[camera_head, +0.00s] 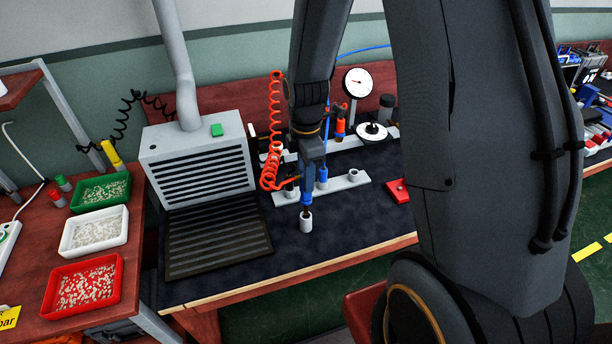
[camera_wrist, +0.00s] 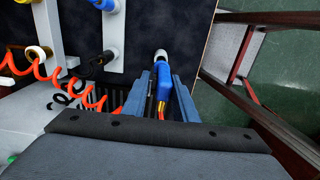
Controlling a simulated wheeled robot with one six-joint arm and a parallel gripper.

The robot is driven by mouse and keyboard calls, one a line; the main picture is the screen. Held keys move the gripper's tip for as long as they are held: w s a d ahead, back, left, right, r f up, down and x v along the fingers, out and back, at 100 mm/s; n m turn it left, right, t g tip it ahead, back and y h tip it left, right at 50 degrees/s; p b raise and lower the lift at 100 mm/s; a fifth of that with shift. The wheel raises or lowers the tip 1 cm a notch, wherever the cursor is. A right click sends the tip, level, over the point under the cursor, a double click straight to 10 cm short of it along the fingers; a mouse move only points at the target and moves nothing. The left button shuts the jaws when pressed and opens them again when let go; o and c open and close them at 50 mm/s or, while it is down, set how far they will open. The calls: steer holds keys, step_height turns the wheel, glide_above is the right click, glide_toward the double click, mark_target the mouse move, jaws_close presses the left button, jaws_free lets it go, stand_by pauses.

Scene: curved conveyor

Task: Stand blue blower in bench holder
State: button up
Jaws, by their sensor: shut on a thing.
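My gripper (camera_head: 309,172) is shut on the blue blower (camera_head: 306,199), which hangs roughly upright below it, over the bench in front of the pale holder strip (camera_head: 337,187). In the wrist view, the blue blower (camera_wrist: 163,82) lies between the two fingers of my gripper (camera_wrist: 162,85). A pale cylinder (camera_head: 306,223) shows at the blower's lower end; I cannot tell whether it is part of the blower or a separate cup. The holder strip carries several short cups. One cup at its right end (camera_head: 353,174) looks empty, and a blue tool (camera_head: 323,174) stands in another.
A coiled orange hose (camera_head: 272,130) hangs just left of my gripper. A grey vented box (camera_head: 200,160) stands at the left. A dial gauge (camera_head: 357,83) and a red block (camera_head: 397,191) are to the right. The dark mat near the front edge (camera_head: 330,245) is clear.

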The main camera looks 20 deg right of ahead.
steer(key=shift+f+b, duration=1.7)
steer(key=shift+f, duration=1.65)
steer(key=o, duration=0.9)
steer(key=shift+r, duration=0.1)
steer(key=shift+r+b, duration=0.85)
steer(key=shift+r, duration=3)
steer(key=shift+s+r+m, duration=0.2)
steer(key=shift+s+m, duration=0.25)
steer(key=shift+m, duration=0.35)
steer(key=shift+s+a+r+m+t+b, duration=0.1)
steer(key=shift+s+r+m+t+b, duration=0.2)
steer(key=shift+s+m, duration=1.8)
steer(key=shift+s+r+m+t+b, duration=0.2)
steer(key=shift+s+m+b, duration=0.45)
steer(key=shift+m, duration=2.7)
steer(key=shift+s+a+r+m+t+b, duration=0.1)
steer(key=shift+s+r+m+t+b, duration=0.2)
steer(key=shift+s+m, duration=1.9)
